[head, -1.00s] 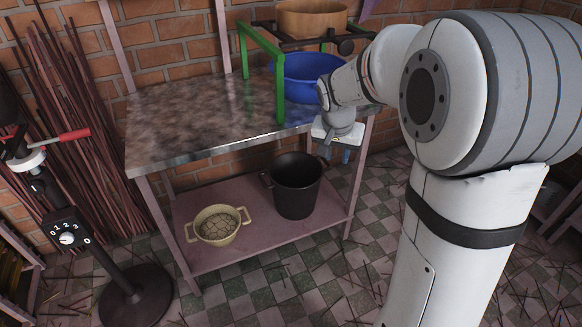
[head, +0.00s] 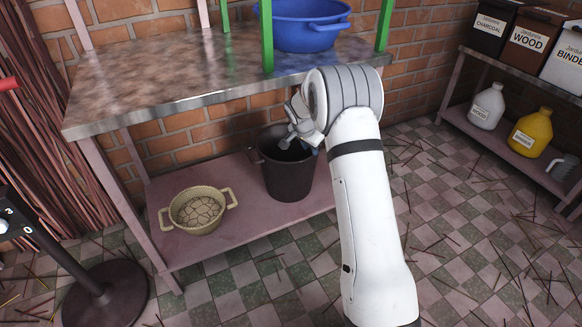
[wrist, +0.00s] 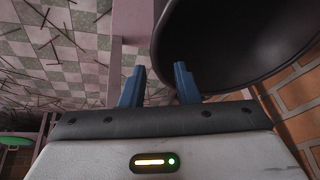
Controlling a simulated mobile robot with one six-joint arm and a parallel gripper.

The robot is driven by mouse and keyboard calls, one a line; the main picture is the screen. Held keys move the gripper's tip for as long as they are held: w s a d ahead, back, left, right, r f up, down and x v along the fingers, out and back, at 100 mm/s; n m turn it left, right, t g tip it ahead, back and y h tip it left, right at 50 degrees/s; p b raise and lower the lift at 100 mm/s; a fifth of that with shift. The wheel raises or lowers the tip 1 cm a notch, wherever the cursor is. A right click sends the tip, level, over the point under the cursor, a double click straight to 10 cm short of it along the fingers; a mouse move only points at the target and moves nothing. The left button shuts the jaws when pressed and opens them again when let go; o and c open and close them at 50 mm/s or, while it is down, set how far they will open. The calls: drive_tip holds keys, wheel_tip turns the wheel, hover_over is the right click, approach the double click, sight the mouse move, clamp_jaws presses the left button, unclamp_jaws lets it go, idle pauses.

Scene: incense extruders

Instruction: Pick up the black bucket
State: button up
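The black bucket (head: 287,176) stands upright on the pink lower shelf (head: 236,226) of the metal-topped table in the head view. In the wrist view the bucket (wrist: 235,45) fills the upper right, its rim and dark inside showing. My gripper (wrist: 158,80) is open, with two blue fingers apart and nothing visible between them. The right finger overlaps the bucket's rim in the picture, and the left finger is outside it. I cannot tell whether either finger touches the bucket. In the head view my wrist covers part of the bucket's top.
A beige two-handled pot (head: 198,210) sits on the shelf left of the bucket. The metal tabletop (head: 170,75) is above, with a blue basin (head: 305,28) on it. A black stand (head: 105,290) is at left. Tiled floor with scattered sticks is open at right.

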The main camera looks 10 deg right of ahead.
sight(310, 163)
drive_tip(key=x, duration=0.1)
drive_tip(key=b+x, duration=0.1)
drive_tip(key=x, duration=0.1)
drive_tip(key=shift+a+f, duration=0.1)
drive_tip(key=shift+a, duration=0.1)
drive_tip(key=b+x, duration=0.1)
drive_tip(key=x, duration=0.1)
drive_tip(key=b+x, duration=0.2)
drive_tip(key=x, duration=0.1)
drive_tip(key=shift+s+a+f, duration=0.15)
drive_tip(key=shift+a+f, duration=0.05)
drive_tip(key=shift+r, duration=0.1)
clamp_jaws()
idle(0.9)
